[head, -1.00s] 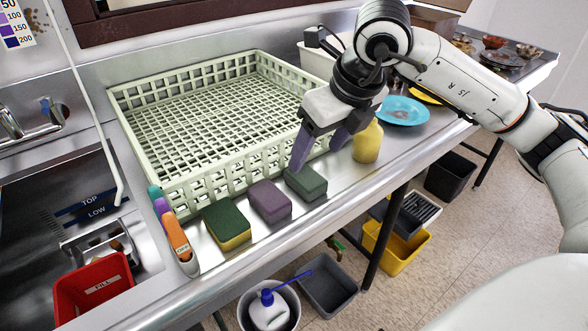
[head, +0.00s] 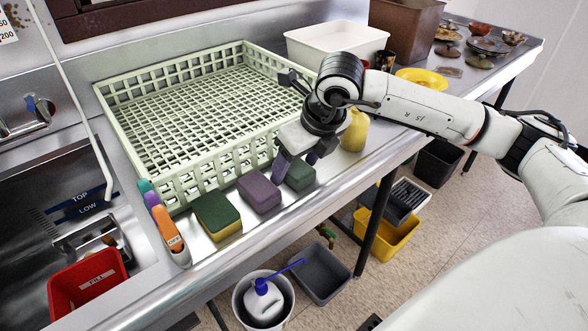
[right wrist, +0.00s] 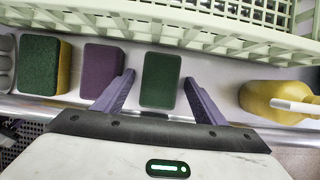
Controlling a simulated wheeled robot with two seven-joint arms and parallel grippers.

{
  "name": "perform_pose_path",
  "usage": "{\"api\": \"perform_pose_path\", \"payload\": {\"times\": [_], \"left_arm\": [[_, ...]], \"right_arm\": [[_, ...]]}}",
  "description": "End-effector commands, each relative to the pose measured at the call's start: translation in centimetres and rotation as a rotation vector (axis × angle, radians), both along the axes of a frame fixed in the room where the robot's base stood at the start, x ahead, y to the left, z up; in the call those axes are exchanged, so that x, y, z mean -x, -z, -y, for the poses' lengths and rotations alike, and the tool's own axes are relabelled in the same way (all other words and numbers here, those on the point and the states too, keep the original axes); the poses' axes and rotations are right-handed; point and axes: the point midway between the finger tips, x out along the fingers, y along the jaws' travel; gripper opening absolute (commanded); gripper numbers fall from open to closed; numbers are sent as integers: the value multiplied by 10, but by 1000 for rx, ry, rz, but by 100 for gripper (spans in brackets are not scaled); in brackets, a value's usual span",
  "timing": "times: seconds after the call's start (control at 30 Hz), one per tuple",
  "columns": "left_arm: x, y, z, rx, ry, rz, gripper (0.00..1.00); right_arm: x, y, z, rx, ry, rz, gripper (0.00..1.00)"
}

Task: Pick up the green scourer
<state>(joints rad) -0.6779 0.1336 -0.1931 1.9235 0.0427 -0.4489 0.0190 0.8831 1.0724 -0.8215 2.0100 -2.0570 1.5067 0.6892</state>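The green scourer (head: 301,176) is a dark green block on the steel counter, at the right end of a row of blocks. In the right wrist view the green scourer (right wrist: 160,82) lies between my open fingers, with a gap on each side. My right gripper (head: 297,160) is open and comes down over it from behind; its fingers also show in the right wrist view (right wrist: 159,84). It holds nothing. I cannot tell exactly how low the fingertips are beside the block. My left gripper is not in view.
A purple block (head: 259,192) stands just left of the scourer, then a green-and-yellow sponge (head: 217,215) and an orange-handled tool (head: 168,235). A pale green rack (head: 180,178) is close behind. A yellow bottle (head: 354,133) stands to the right. The counter's front edge is near.

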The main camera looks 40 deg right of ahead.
Motion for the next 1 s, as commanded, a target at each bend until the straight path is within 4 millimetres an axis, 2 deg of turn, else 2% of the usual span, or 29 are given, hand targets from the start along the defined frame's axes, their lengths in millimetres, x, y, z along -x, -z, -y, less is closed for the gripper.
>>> {"api": "perform_pose_path", "payload": {"times": [0.03, 0.23, 0.5, 0.67, 0.87, 1.0], "left_arm": [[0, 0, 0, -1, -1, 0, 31], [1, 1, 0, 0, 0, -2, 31], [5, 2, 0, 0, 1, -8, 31], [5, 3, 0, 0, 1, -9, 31], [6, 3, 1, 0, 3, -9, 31], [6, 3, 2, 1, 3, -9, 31]], "right_arm": [[0, 0, 0, 0, 0, 0, 56], [0, 0, 0, 0, 0, 0, 22], [0, -1, 0, 0, 0, 0, 22], [-1, -11, 0, 0, 0, 2, 22], [-1, -43, -1, -1, 0, 6, 22], [-1, -80, -1, -1, -1, 9, 22]]}}
